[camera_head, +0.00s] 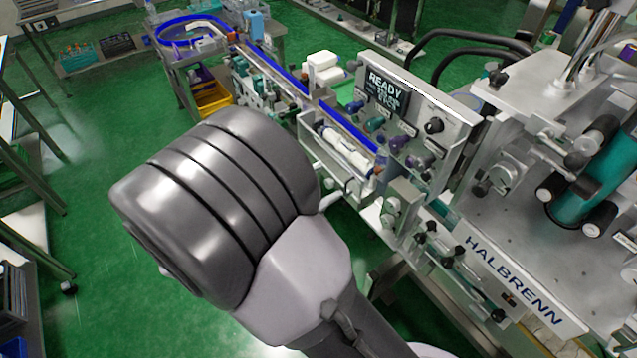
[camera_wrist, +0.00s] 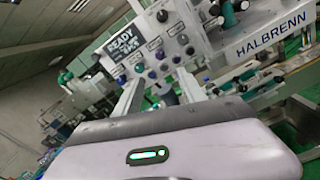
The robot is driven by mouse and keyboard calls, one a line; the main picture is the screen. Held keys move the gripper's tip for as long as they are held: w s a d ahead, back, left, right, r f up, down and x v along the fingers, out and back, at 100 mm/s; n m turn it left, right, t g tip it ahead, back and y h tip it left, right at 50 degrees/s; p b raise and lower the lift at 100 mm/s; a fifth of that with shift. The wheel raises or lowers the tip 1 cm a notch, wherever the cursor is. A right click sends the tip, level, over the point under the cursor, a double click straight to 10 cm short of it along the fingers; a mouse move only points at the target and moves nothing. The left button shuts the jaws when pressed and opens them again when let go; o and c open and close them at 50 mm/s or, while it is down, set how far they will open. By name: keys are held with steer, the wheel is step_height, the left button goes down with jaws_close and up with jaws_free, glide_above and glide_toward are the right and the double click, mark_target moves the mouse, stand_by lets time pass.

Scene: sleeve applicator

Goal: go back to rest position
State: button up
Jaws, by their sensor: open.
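My gripper (camera_wrist: 159,76) shows in the wrist view as two pale fingers rising from its pale body, apart, with nothing seen between them. A green light glows on that body. In the head view my grey arm link fills the middle and the gripper cannot be made out. The sleeve applicator, marked HALBRENN (camera_head: 515,278), stands at the right. Its control panel (camera_head: 455,112) has a display (camera_head: 387,92) reading READY and several knobs. In the wrist view the panel (camera_wrist: 172,28) appears tilted, beyond the fingers.
A blue-railed conveyor (camera_head: 282,75) runs from the back left toward the machine. A side tray (camera_head: 308,128) holds white items. A yellow bin (camera_head: 212,99) stands below the conveyor. Dark table frames edge the left. Green floor (camera_head: 100,160) lies open between them and my arm.

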steer(key=s+d+f+m+g+y+b, duration=0.3)
steer(key=s+d+f+m+g+b, duration=0.25)
steer(key=d+b, duration=0.2)
steer(key=s+d+f+m+g+y+b, duration=0.35)
steer(key=d+f+m+g+b, duration=0.2)
steer(key=d+f, duration=0.2)
steer(key=s+a+f+m+t+y+b, duration=0.4)
steer(key=s+f+m+t+y+b, duration=0.1)
steer(key=m+y+b, duration=0.5)
steer(key=f+m+t+b, duration=0.1)
steer(key=m+b, duration=0.1)
steer(key=m, duration=0.2)
steer(key=shift+s+f+m, duration=0.15)
steer(key=shift+s+m, duration=0.1)
steer(key=shift+m, duration=0.05)
